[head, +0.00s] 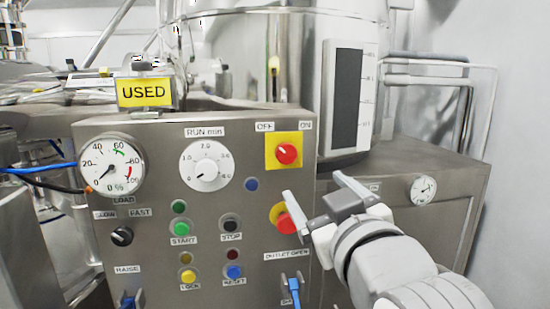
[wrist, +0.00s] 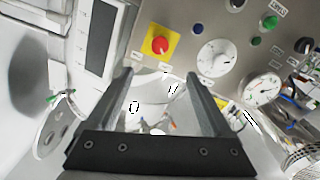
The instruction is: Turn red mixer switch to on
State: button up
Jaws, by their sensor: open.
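The red mixer switch (head: 287,154) is a round red knob on a square yellow plate, on the upper right of the grey control panel. OFF is printed above its left side and ON above its right. A small pale mark on the knob seems to point up-left, toward OFF. In the wrist view the switch (wrist: 161,46) shows beyond the fingertips, near the top middle, and looks turned around. My gripper (head: 315,187) is open and empty, below and right of the switch in the head view. In the wrist view its fingers (wrist: 158,78) are spread, apart from the knob.
A second red knob on yellow (head: 287,222) sits lower on the panel, close behind my left finger. A white RUN min dial (head: 206,166), a load gauge (head: 111,166) and several buttons lie left. A yellow USED sign (head: 146,92) stands on top. A steel vessel rises behind.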

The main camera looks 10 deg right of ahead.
jog(key=p, duration=0.4)
send_near(287, 155)
jog(key=w+p, duration=0.5)
jog(key=w, duration=0.1)
jog(key=shift+w+p, duration=0.2)
jog(key=shift+p, duration=0.15)
jog(key=shift+w, duration=1.35)
grip_shut()
